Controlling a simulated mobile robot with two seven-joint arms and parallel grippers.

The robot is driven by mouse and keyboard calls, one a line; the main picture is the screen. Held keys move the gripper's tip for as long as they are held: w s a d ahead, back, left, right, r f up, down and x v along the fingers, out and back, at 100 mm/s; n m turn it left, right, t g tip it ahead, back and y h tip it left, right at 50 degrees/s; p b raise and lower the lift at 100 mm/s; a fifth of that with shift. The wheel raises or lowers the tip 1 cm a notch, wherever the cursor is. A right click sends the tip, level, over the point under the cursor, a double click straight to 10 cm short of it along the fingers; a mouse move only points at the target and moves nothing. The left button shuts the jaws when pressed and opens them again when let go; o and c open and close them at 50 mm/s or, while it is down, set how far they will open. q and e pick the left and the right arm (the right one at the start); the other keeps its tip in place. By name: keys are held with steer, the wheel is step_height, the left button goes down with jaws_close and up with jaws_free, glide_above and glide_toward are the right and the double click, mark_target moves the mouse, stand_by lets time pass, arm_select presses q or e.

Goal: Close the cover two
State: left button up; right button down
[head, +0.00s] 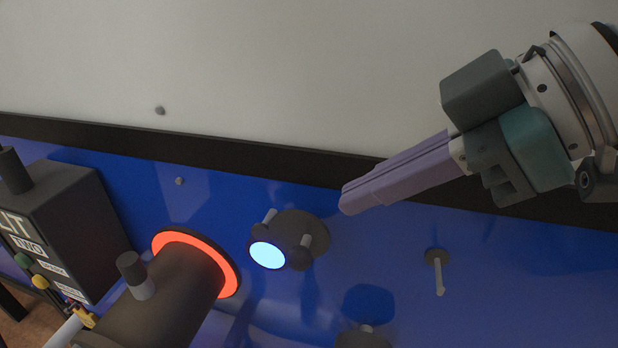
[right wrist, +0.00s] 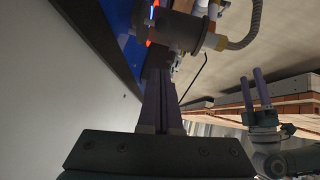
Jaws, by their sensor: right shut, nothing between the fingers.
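My right gripper (head: 345,200) comes in from the upper right with its purple fingers shut and empty. Its tips are just up and right of a round dark fitting (head: 303,230) with a glowing light-blue disc (head: 267,254) on the blue panel. In the right wrist view its closed fingers (right wrist: 160,95) point toward a dark cylinder. I cannot tell which part is cover two; a dark box (head: 65,215) at the left carries a partly cut-off label with "TWO". My left gripper (right wrist: 255,90) shows in the right wrist view, its two fingers apart and empty.
A dark cylinder (head: 170,300) with a glowing orange-red ring (head: 232,278) stands on the blue panel (head: 120,185) beside the box. A peg (head: 439,275) sticks out at the right. A black strip (head: 230,156) borders the pale surface (head: 250,60), which is mostly bare.

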mark_target(314, 241)
steer(key=w+a+f+p, duration=0.1)
steer(key=f, duration=0.2)
steer(key=w+a+f, duration=0.1)
steer(key=a+f, duration=0.1)
steer(key=w+a+f+p, duration=0.1)
steer(key=f, duration=0.2)
steer(key=shift+w+a+f+p, duration=0.1)
steer(key=shift+a+f+p, duration=0.05)
steer(key=shift+f+p, duration=0.2)
